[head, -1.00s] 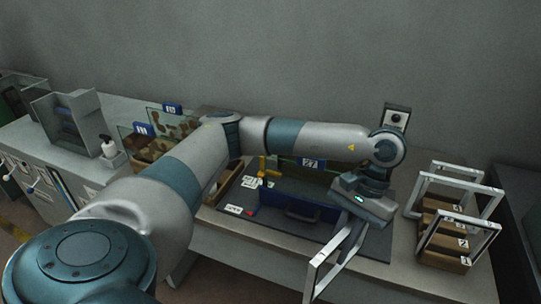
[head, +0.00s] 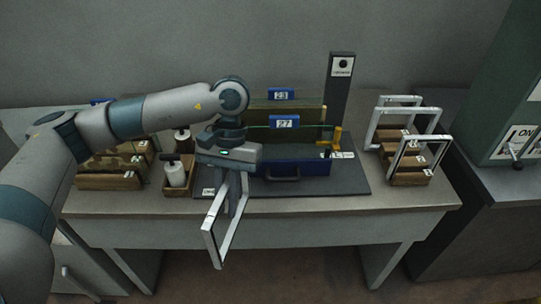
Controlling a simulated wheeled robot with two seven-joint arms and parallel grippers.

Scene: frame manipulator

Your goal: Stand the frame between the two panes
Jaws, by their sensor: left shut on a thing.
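My left gripper (head: 236,180) is shut on a white rectangular frame (head: 213,208). The frame hangs tilted below the gripper, in front of the table's front edge. Two upright panes stand to the right on a dark mat: the front pane (head: 303,128) has a blue tag 27, and the back pane (head: 305,101) has a blue tag 23. A blue box-like base (head: 305,169) with a handle is at the front pane. The gap between the panes is seen only from the front and above. My right gripper is not in view.
Several white frames stand in a wooden rack (head: 410,179) at the right. A dark post (head: 341,95) and a yellow bracket (head: 336,138) stand by the panes. A white bottle (head: 175,173) and wooden holders are at the left. The mat's front right (head: 345,184) is clear.

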